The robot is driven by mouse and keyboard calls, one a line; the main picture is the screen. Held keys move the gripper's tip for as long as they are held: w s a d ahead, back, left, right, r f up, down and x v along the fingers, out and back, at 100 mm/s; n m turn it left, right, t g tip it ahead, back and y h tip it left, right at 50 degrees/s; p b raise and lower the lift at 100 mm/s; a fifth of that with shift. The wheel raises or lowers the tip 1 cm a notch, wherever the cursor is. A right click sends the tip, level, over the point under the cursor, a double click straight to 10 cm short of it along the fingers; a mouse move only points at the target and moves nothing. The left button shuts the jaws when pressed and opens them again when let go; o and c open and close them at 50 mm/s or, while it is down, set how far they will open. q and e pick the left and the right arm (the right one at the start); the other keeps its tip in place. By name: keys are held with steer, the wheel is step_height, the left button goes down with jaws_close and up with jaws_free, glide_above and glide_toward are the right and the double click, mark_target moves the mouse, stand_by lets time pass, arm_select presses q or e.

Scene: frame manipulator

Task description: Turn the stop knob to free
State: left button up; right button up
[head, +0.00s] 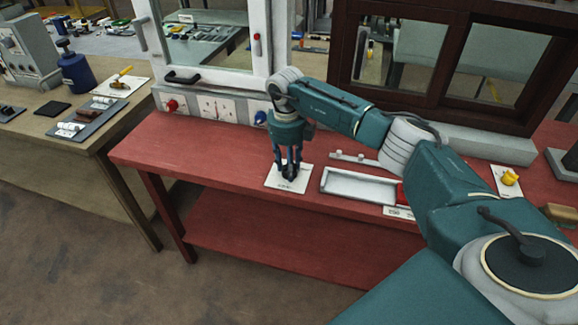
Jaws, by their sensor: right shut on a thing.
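My right gripper (289,173) points straight down over a small white card (275,182) near the front edge of the red workbench (215,165). It is shut on a small dark thing at the card, mostly hidden by the fingers. The card carries small print that I cannot read. On the white panel below the white window frame are a red knob (171,105), a dial (214,108) and a blue knob (260,117). I cannot tell from the labels which one is the stop knob. My left gripper is not in view.
A white tray (357,197) lies right of the gripper, with a thin bar (354,158) behind it. A yellow knob (509,178) sits on a card at the far right. The bench is clear left of the gripper. A dark window frame (450,109) stands behind.

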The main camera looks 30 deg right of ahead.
steer(key=shift+s+d+f, duration=0.1)
steer(key=shift+s+d, duration=0.05)
stand_by(0.4)
steer(key=o, duration=1.1)
steer(key=shift+s, duration=0.1)
steer(key=shift+r, duration=0.2)
steer(key=shift+r, duration=0.25)
steer(key=r, duration=1.1)
steer(key=shift+a+r, duration=0.15)
steer(key=shift+a, duration=0.1)
